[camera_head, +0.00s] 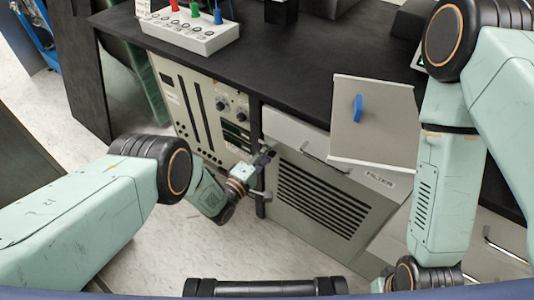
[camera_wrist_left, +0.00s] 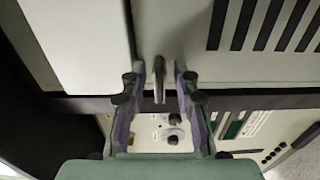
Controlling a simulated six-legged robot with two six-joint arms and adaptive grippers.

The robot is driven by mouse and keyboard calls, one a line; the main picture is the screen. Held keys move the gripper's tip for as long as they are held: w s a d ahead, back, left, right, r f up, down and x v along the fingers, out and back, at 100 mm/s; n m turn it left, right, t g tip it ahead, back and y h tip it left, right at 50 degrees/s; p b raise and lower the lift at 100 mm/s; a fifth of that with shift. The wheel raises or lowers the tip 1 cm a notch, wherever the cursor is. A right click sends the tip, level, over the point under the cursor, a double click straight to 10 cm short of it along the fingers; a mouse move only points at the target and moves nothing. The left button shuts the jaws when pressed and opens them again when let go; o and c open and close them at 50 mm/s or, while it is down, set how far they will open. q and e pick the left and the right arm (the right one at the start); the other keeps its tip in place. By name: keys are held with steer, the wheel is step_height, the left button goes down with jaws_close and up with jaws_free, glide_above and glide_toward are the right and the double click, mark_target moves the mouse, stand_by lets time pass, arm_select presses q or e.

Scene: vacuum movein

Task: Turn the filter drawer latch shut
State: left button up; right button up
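The grey filter drawer (camera_head: 375,207) has a slotted vent and a FILTER label, and stands in the cabinet under the black bench. My left gripper (camera_head: 265,158) is at the upper left edge of the drawer front. In the left wrist view its two purple-padded fingers (camera_wrist_left: 160,90) are open, one on each side of a small grey latch lever (camera_wrist_left: 159,78). The lever points along the fingers, with a gap on both sides. In the head view the gripper and wrist mostly hide the latch. My right arm is at the right; its gripper is not visible.
A beige instrument panel (camera_head: 195,110) with knobs is left of the drawer. A panel with a blue handle (camera_head: 357,107) stands above the drawer. A white box with coloured knobs (camera_head: 190,30) is on the black bench top (camera_head: 285,75). Speckled floor (camera_head: 165,240) is open in front.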

arm_select(q)
steer(key=shift+w+d+r, duration=0.1)
steer(key=shift+w+d, duration=0.05)
steer(key=shift+c, duration=0.2)
jaws_close()
